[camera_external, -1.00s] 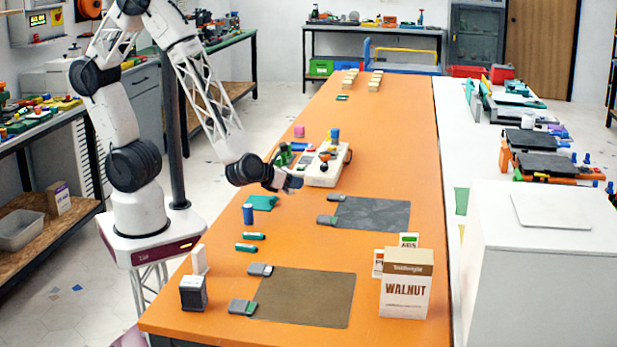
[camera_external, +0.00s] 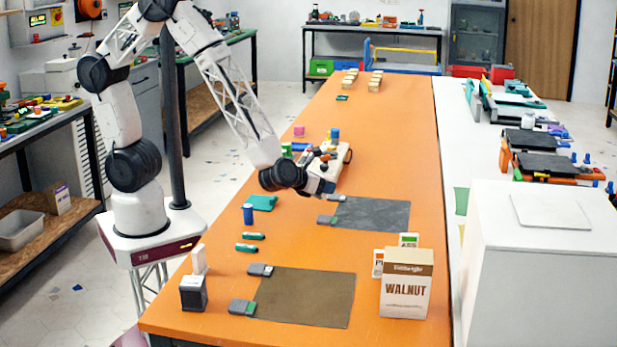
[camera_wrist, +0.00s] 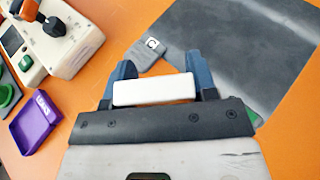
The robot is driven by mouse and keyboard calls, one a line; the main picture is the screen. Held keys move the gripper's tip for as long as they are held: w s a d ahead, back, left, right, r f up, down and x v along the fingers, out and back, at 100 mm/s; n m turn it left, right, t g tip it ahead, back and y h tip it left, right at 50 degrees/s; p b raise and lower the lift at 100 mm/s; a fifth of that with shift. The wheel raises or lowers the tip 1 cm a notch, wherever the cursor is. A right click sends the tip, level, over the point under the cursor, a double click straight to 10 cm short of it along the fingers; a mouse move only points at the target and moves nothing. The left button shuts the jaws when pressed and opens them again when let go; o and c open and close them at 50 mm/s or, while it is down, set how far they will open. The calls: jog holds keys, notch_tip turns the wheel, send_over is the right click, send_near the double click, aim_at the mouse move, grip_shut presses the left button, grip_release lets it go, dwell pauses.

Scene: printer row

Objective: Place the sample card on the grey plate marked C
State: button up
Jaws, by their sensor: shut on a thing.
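My gripper (camera_wrist: 160,76) has two blue fingers and is shut on a white, bar-like piece (camera_wrist: 155,90), seen edge-on, which I take as the sample card. I cannot read a letter C. The card is hidden in the external view.
A brown plate (camera_external: 305,298) lies nearer, with grey tabs on its left. A cream device (camera_wrist: 65,40) with an orange-black knob and a purple tray (camera_wrist: 36,122) are left of my gripper. A WALNUT box (camera_external: 407,290) stands at the front right.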

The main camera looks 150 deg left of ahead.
send_over(342, 209)
jog(key=shift+f, duration=0.25)
jog(key=shift+f, duration=1.75)
jog(key=shift+f, duration=0.2)
jog(key=o, duration=0.9)
jog(key=shift+r, duration=0.2)
